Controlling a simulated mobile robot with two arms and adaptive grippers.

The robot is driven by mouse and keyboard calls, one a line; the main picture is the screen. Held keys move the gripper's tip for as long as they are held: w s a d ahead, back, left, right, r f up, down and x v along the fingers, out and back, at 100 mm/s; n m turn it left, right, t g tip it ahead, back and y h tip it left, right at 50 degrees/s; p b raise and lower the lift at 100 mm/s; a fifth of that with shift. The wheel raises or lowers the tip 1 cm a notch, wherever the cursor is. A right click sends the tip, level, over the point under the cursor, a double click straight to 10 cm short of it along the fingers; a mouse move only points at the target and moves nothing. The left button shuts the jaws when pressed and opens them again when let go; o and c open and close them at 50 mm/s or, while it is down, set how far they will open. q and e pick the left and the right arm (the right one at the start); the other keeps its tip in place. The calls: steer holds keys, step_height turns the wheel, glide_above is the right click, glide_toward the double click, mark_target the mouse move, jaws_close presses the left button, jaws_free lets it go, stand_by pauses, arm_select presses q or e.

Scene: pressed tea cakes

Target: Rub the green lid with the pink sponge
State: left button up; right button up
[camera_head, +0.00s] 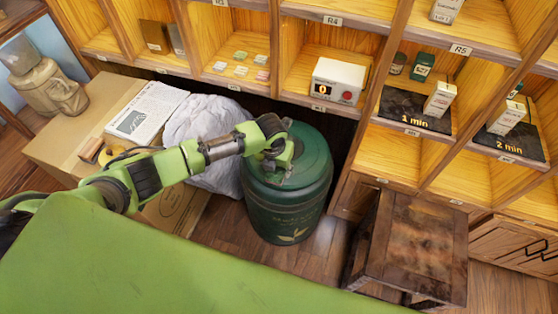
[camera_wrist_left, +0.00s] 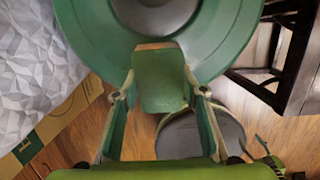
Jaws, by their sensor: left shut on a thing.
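The green lid (camera_head: 312,152) tops a large dark green canister (camera_head: 285,215) standing upright on the floor. My left gripper (camera_head: 281,163) reaches in from the left over the lid, low and near its middle. In the left wrist view my left gripper (camera_wrist_left: 160,96) is shut on a block with a green face and a thin pinkish-tan edge, which looks like the sponge (camera_wrist_left: 160,82). Its far edge overlaps the lid (camera_wrist_left: 222,48) and its dark grey centre there. I cannot tell whether the sponge touches the lid. My right gripper is out of view.
A crumpled white-grey sheet (camera_head: 205,125) and a cardboard box (camera_head: 65,140) stand left of the canister. A dark wooden stool (camera_head: 415,235) stands to its right. A wooden shelf with a white timer box (camera_head: 338,82) rises behind. A green surface (camera_head: 150,265) fills the foreground.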

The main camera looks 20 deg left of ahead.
mark_target(268, 176)
arm_select(q)
steer(key=shift+s+f+p, duration=0.15)
steer(key=shift+s+p, duration=0.65)
steer(key=shift+s, duration=0.2)
steer(key=shift+s+a+f+p, duration=0.15)
steer(key=shift+s+p, duration=0.35)
steer(key=shift+s, duration=0.25)
steer(key=shift+w+a, duration=0.15)
steer(key=shift+a, duration=0.65)
steer(key=shift+w+d+b, duration=0.1)
steer(key=shift+w+b, duration=0.35)
steer(key=shift+w, duration=0.65)
steer(key=shift+w+r, duration=0.25)
steer(key=shift+w, duration=0.35)
steer(key=shift+w+d+r+b, duration=0.1)
steer(key=shift+w+b, duration=1)
steer(key=shift+w, duration=0.15)
steer(key=shift+c, duration=0.5)
steer(key=shift+w+r, duration=0.15)
steer(key=shift+w, duration=0.1)
steer(key=shift+r, duration=0.1)
